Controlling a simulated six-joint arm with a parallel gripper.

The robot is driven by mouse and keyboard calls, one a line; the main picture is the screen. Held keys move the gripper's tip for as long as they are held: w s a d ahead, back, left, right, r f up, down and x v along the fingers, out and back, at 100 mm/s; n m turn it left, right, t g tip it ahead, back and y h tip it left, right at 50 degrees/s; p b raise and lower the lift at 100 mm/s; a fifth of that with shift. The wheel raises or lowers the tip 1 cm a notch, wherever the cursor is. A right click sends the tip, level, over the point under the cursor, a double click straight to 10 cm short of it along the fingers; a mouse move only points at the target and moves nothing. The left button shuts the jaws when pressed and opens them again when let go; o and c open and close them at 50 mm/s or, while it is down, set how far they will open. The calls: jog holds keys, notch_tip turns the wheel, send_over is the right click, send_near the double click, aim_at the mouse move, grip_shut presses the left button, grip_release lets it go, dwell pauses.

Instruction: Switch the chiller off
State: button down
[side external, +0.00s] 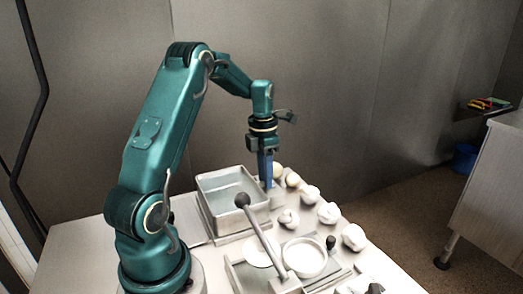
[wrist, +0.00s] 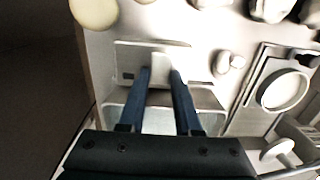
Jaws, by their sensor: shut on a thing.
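The chiller appears to be the square metal tank (side external: 240,222) holding clear liquid, on the pale table. In the wrist view its rim (wrist: 207,98) shows behind my fingers, with a light panel (wrist: 182,60) at its end bearing a small dark square (wrist: 128,76). My gripper (side external: 268,184) points straight down at the tank's far right end. In the wrist view its blue fingers (wrist: 160,72) are shut on a small pale part at that panel.
A lever with a dark ball knob (side external: 242,199) rises in front of the tank. A round white dish (side external: 304,258) sits to its right. Several pale lumps, one of them here (side external: 328,213), line the table's right side. A wheeled cabinet (side external: 492,195) stands apart at right.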

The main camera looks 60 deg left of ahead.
jog(key=shift+s, duration=0.15)
jog(key=c, duration=0.6)
grip_release()
jog(key=shift+r, duration=0.1)
jog(key=shift+r, duration=2.55)
